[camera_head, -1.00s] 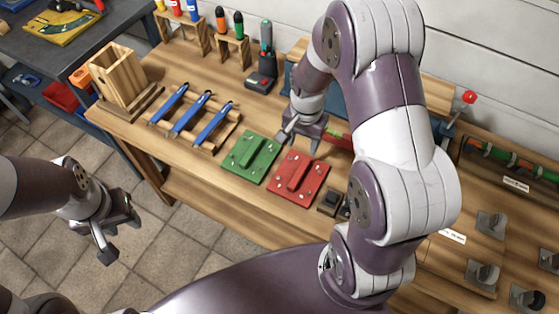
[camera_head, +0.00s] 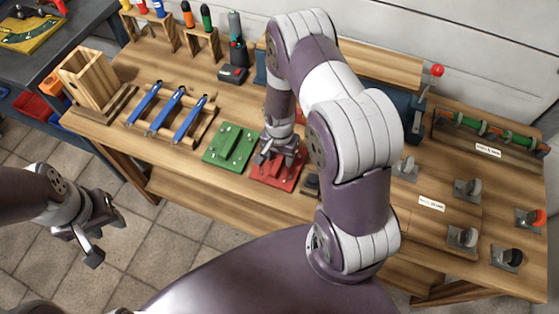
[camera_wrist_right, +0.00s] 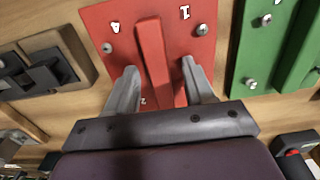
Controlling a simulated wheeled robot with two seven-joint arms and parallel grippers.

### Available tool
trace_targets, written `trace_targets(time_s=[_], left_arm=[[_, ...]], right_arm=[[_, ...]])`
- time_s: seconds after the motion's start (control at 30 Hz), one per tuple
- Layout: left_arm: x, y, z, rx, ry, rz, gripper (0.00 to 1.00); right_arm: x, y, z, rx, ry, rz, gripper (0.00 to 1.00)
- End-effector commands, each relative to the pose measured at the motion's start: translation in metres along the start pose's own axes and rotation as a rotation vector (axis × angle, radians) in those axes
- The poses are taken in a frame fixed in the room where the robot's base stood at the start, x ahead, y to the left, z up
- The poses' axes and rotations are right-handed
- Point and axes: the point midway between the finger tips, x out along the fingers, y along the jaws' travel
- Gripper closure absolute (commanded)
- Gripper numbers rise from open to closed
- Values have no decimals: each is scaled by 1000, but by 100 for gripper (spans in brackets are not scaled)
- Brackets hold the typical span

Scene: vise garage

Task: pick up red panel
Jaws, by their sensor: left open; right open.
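The red panel (camera_head: 268,180) lies flat on the wooden workbench, just right of the green panel (camera_head: 229,147). It has a raised red bar handle and metal bolts, and it also shows in the right wrist view (camera_wrist_right: 206,22). My right gripper (camera_head: 268,157) is above the red panel and hides part of it. In the wrist view the open fingers (camera_wrist_right: 157,75) are on either side of the handle (camera_wrist_right: 153,55), with gaps visible. My left gripper (camera_head: 105,238) is open and empty, away from the bench over the tiled floor.
A wooden rack with several blue-handled tools (camera_head: 170,115) is left of the green panel. A blue vise (camera_head: 412,115) stands behind my right arm. A small dark block (camera_head: 311,184) sits right of the red panel. Clamps on grey plates (camera_head: 463,236) occupy the right bench.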

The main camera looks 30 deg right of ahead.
Motion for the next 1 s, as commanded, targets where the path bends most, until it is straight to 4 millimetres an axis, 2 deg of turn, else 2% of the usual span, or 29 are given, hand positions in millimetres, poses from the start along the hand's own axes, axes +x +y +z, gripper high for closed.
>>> trace_targets(time_s=[0.03, 0.2, 0.57, 0.67, 0.8, 1.0], left_arm=[[0, 0, 0, 0, 0, 0, 60], [0, 0, 0, 0, 0, 0, 60], [1, 0, 0, 0, 0, 0, 60], [3, 0, 0, 0, 0, 0, 60], [7, 0, 1, 0, 0, 0, 60], [11, 0, 1, 0, 0, 0, 60]], right_arm=[[0, 0, 0, 0, 0, 0, 47], [0, 0, 0, 0, 0, 0, 100], [-4, -1, -1, 0, 2, -2, 100], [-13, -1, -1, 0, 2, -2, 100], [-38, -1, -2, 0, 5, -5, 100], [-67, 42, 11, 4, 2, -2, 100]])
